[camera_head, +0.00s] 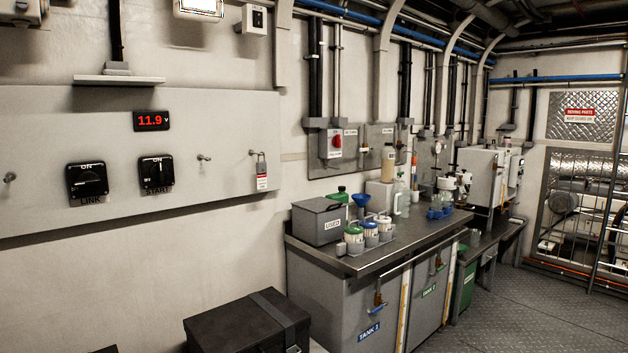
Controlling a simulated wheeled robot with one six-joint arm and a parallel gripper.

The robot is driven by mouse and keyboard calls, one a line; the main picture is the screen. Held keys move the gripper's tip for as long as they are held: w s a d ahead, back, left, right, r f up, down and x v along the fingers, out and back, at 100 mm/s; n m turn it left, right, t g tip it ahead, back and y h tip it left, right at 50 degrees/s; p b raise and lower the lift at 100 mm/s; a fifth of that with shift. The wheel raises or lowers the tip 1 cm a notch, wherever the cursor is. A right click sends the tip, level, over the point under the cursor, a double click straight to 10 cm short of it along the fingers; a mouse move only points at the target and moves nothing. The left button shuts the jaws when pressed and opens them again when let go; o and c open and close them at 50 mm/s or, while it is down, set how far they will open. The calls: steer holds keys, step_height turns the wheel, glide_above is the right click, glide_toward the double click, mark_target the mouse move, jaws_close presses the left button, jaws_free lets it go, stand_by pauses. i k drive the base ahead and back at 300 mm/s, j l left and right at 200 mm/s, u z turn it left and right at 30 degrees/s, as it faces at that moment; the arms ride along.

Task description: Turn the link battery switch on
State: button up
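The link battery switch (87,183) is a black square rotary switch on the pale grey wall panel (215,115) at the left. It has "ON" printed at its top and "LINK" below. Its handle is dark on dark, and its exact angle is hard to tell. A similar black switch (156,174) labelled "START" sits just to its right, also marked "ON". A red display (151,121) above them reads 11.9 V. My gripper is not in view.
Hooks and a padlock with a tag (261,171) are on the panel's right part. A black case (235,325) stands below. A metal-topped bench (385,250) with bottles, funnels and a grey box (319,221) is to the right. Open floor (530,310) lies at the lower right.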

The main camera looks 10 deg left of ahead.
mark_target(88, 181)
steer(key=u, duration=1.5)
